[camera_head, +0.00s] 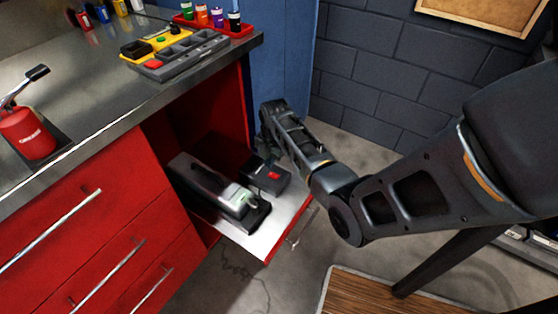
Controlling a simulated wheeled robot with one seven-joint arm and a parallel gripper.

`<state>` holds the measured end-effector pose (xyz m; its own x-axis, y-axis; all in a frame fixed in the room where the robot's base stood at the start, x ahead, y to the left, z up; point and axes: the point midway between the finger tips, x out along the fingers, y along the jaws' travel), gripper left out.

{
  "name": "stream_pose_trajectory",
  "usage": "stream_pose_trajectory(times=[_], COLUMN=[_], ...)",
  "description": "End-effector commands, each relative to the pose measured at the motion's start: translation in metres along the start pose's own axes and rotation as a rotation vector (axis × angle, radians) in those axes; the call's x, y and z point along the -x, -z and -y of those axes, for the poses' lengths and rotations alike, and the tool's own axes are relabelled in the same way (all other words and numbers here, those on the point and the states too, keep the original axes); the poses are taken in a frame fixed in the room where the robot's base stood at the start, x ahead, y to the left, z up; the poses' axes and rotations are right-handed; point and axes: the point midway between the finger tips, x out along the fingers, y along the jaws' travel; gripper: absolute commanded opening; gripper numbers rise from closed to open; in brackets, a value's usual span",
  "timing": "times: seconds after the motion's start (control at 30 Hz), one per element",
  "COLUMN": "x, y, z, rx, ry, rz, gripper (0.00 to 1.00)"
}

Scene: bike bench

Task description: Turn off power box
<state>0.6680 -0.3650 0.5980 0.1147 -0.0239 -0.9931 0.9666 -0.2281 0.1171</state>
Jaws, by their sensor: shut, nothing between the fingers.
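A small dark box with a red switch (273,175) lies on the pulled-out shelf of the red cabinet, and it looks like the power box. My gripper (262,146) is at the end of my arm, just above and behind this box, close to the cabinet's side wall. It is shut and empty. Its fingertips are dark and small, partly hidden by my wrist, and I cannot tell whether they touch the box. Whether the switch is on or off is too small to tell.
A grey and black device (215,190) lies on the shelf (272,240) left of the box. The grey countertop (110,85) above holds a red can (28,133) and organizer trays (180,52). A wooden-topped platform (375,295) stands at the lower right.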

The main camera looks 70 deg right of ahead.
Motion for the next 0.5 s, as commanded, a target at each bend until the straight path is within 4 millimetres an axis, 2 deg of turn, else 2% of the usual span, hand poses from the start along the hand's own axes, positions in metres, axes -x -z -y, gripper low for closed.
stream_pose_trajectory(times=[0.03, 0.2, 0.33, 0.5], x=[0.014, 0.05, 0.071, 0.087], y=[-0.002, -0.002, -0.002, -0.003], z=[-0.004, -0.013, -0.018, -0.022], rx=[0.0, -0.002, -0.002, -0.001], ry=[-0.006, -0.006, -0.006, -0.005], rz=[0.004, 0.004, 0.004, 0.003], gripper=[0.0, 0.0, 0.0, 0.0])
